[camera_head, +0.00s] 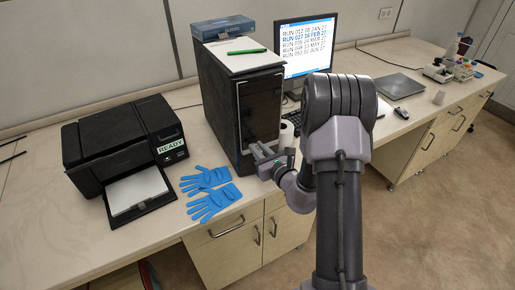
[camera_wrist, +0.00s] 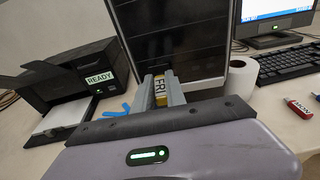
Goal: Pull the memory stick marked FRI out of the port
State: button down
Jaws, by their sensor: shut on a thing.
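The memory stick marked FRI (camera_wrist: 160,88) is yellowish with a pale label and sits between the two grey fingers of my gripper (camera_wrist: 161,84). The fingers are shut on it. In the head view my gripper (camera_head: 264,156) is at the lower front of the black computer tower (camera_head: 262,106). The tower front (camera_wrist: 172,38) is straight beyond the fingers in the wrist view. The stick's far end and the port are hidden, so I cannot tell whether the stick is still seated.
A red stick (camera_wrist: 299,108), its label apparently MON, lies on the desk at right. A white roll (camera_wrist: 241,76) and keyboard (camera_wrist: 288,64) stand nearby. Blue gloves (camera_head: 209,192) and the printer (camera_head: 122,150) are left of the tower. My arm hides part of the desk.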

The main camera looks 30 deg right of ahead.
jog(key=s+b, duration=0.2)
jog(key=s, duration=0.4)
jog(key=shift+s, duration=0.25)
dwell(0.6)
